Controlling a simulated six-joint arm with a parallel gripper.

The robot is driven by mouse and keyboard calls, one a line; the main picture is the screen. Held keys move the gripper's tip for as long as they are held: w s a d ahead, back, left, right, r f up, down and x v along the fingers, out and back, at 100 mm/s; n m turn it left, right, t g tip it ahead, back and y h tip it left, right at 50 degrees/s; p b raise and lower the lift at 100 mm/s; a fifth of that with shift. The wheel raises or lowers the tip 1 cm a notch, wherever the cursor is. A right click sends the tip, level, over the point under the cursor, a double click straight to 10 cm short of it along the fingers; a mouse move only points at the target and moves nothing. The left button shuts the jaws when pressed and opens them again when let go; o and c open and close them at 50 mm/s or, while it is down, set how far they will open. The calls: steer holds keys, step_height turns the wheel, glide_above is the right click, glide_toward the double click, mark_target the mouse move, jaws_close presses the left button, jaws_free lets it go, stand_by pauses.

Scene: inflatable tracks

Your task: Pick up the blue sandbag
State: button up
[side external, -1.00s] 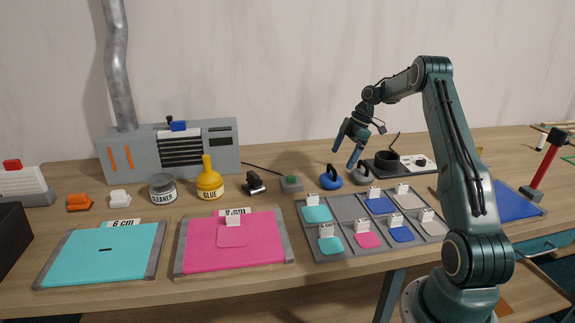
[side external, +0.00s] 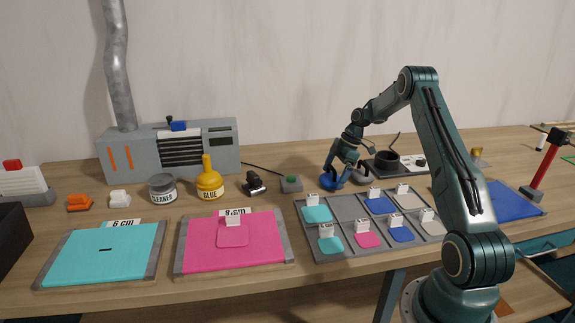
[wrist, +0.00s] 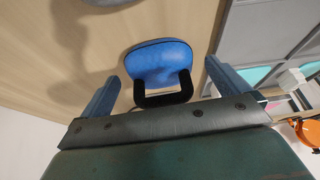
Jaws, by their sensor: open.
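The blue sandbag (wrist: 158,62) is a round blue weight with a black loop handle (wrist: 163,98). In the side view the blue sandbag (side external: 328,183) sits on the table, partly covered by my gripper (side external: 338,176). In the wrist view it lies ahead of my gripper (wrist: 160,85), with the handle nearest and between the two blue fingers. The fingers are apart, one on each side of the handle, and do not appear to touch it. Whether they are level with the handle is hard to tell.
A grey sandbag (side external: 361,175) stands close on the right, partly behind my gripper. A grey tray (side external: 345,208) with several coloured patches lies in front to the right. Bare wood surrounds the blue sandbag's left side.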

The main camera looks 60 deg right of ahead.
steer(key=shift+x, duration=0.85)
steer(key=c, duration=1.4)
steer(key=shift+r, duration=0.1)
steer(key=shift+r, duration=5)
